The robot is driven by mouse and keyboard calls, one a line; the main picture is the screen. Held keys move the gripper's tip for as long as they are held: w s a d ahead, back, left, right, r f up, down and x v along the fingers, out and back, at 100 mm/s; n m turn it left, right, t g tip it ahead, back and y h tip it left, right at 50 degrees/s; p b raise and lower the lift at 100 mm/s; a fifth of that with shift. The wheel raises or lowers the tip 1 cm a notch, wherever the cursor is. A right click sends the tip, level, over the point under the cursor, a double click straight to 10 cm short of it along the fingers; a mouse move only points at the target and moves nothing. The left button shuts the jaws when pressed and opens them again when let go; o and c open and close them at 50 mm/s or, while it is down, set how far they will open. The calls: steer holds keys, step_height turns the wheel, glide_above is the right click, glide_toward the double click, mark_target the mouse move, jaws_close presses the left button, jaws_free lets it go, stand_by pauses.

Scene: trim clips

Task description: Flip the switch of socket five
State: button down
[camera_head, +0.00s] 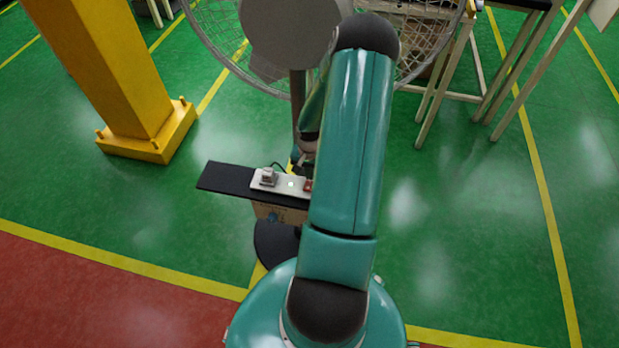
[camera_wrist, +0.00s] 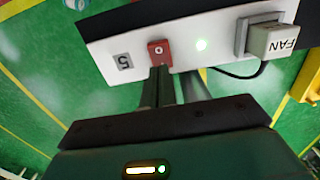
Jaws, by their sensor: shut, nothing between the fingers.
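A white power strip (camera_head: 283,183) lies on a narrow black board (camera_head: 228,180), partly hidden by my arm in the head view. In the wrist view the strip (camera_wrist: 190,40) shows a label with the number 5 (camera_wrist: 124,62) and a red rocker switch (camera_wrist: 159,52) marked with an O beside it. A grey plug labelled FAN (camera_wrist: 278,41) sits in the strip at the right. My gripper (camera_wrist: 160,70) is shut and empty, its tips at the lower edge of the red switch; contact cannot be told.
A large fan (camera_head: 296,30) stands behind the board. A yellow post (camera_head: 110,70) rises at the left, and wooden-legged tables (camera_head: 480,75) stand at the back right. The green floor (camera_head: 470,230) is clear to the right.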

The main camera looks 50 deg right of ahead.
mark_target(310, 184)
step_height(310, 184, up, 10)
steer(key=shift+d+r, duration=0.15)
steer(key=shift+r, duration=0.1)
stand_by(0.7)
